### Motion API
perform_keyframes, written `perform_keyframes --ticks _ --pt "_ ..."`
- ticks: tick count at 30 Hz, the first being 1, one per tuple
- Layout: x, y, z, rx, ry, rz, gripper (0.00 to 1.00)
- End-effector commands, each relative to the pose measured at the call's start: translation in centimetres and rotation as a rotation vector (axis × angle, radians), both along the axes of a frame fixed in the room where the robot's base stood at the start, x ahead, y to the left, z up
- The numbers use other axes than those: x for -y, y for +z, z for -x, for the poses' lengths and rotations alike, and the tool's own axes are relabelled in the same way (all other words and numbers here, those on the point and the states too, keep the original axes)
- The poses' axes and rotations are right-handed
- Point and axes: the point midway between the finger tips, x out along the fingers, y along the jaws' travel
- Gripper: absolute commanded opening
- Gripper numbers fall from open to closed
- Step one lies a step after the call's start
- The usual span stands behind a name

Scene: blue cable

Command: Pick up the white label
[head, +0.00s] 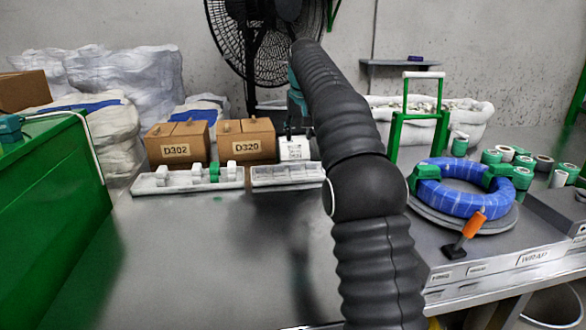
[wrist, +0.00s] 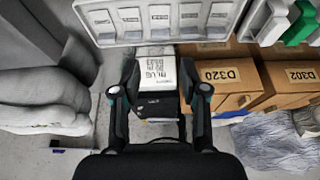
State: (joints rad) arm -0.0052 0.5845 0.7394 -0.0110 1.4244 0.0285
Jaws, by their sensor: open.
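The white label (head: 295,149) with dark print stands upright at the back of the table, just right of the D320 box. In the wrist view the label (wrist: 155,70) shows printed text and a square code, on top of a dark device (wrist: 157,103). My gripper (wrist: 160,90) is open, with one finger on each side of the label in that view. I cannot tell whether the fingers touch it. In the head view my gripper is mostly hidden behind my black arm, above the label.
Box D302 (head: 177,144) and box D320 (head: 246,140) stand left of the label. A white tray (head: 188,181) and a second compartment tray (head: 288,175) lie in front. A blue cable coil (head: 463,188) lies on the right. The front-left table is clear.

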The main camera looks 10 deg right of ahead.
Motion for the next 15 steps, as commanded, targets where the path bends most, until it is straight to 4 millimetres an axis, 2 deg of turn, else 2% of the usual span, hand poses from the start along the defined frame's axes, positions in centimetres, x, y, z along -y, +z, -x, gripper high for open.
perform_keyframes --ticks 5,15 --pt "0.2 -1.0 -1.1 -0.002 -0.003 0.000 0.44" --pt "0.3 -6.3 -3.3 -0.003 -0.004 0.001 0.44"
